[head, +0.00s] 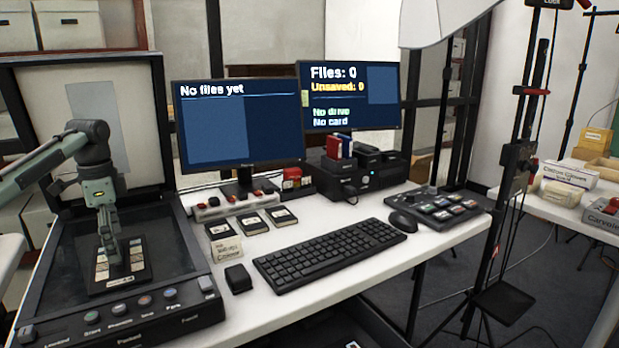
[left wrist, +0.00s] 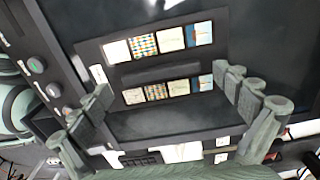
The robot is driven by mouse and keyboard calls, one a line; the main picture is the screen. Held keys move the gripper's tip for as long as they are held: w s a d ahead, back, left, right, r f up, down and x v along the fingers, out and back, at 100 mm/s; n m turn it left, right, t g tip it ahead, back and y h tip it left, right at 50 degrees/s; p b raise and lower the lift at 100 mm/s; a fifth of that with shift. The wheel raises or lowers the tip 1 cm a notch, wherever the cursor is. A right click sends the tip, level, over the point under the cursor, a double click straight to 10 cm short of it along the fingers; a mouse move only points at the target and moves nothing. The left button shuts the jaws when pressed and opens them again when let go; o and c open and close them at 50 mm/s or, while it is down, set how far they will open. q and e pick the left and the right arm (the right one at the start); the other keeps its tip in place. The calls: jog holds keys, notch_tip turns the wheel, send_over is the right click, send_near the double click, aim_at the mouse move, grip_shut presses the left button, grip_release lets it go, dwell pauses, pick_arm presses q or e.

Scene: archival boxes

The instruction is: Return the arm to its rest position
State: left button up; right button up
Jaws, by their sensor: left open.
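My left arm comes in from the left in the head view, and my left gripper (head: 112,255) points down over the flatbed scanner (head: 180,240). A dark slide holder (head: 138,258) with several small pictures lies on the scanner bed below the fingers. In the left wrist view the open fingers (left wrist: 165,95) stand apart, with the slide holder (left wrist: 150,73) between and beyond them. Whether the fingertips touch the holder I cannot tell. My right gripper is in neither view.
The raised scanner lid (head: 100,110) stands behind the arm. Two monitors (head: 240,125), a keyboard (head: 330,255), a mouse (head: 402,221) and a control panel (head: 437,210) occupy the desk. Small dark cartridges (head: 252,222) and a labelled box (head: 226,249) sit right of the scanner.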

pick_arm(q)
jog(key=shift+f, duration=0.45)
notch_tip(320, 180, up, 2)
jog(key=shift+r, duration=0.9)
jog(key=shift+f, duration=0.1)
